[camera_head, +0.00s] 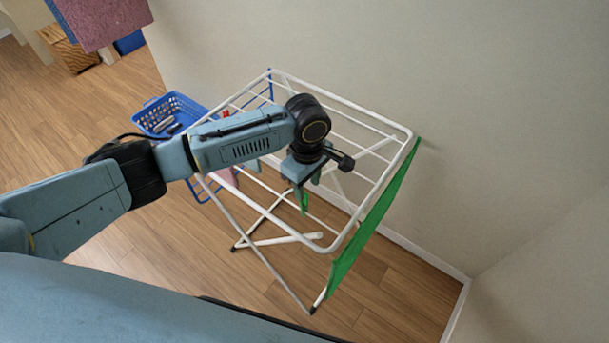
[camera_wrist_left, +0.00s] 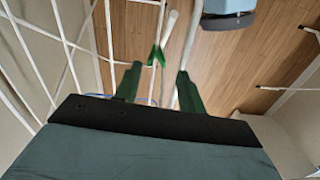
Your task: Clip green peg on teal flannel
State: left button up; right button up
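My left gripper (camera_head: 306,188) points down over the white drying rack (camera_head: 345,97). In the left wrist view its two dark green fingers (camera_wrist_left: 160,70) stand apart with a gap between them. A small green peg (camera_wrist_left: 157,56) shows in line with this gap, apart from both fingers, near a white rod. In the head view the green peg (camera_head: 304,203) is just below the fingertips; what it rests on cannot be told. A green cloth (camera_head: 372,228) hangs over the rack's right end. A small teal patch (camera_head: 251,165) shows below my arm, possibly the flannel, mostly hidden. My right gripper is out of view.
A blue basket (camera_head: 176,107) with small items stands left of the rack. A pinkish cloth (camera_head: 226,178) hangs below my forearm, partly hidden. Walls (camera_head: 500,120) close in behind and to the right. Wooden floor (camera_head: 80,130) is open at the left.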

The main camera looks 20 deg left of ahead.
pick_arm(q)
jog(key=a, duration=0.1)
jog(key=b, duration=0.7)
send_over(306, 204)
jog(key=shift+n, duration=0.4)
jog(key=f, duration=0.4)
jog(key=shift+a+f, duration=0.25)
jog(key=shift+f, duration=0.1)
jog(key=shift+s+f, duration=0.1)
jog(key=shift+f, duration=1.85)
jog(key=c, duration=0.8)
jog(key=shift+c, duration=0.2)
jog(key=shift+r, duration=0.1)
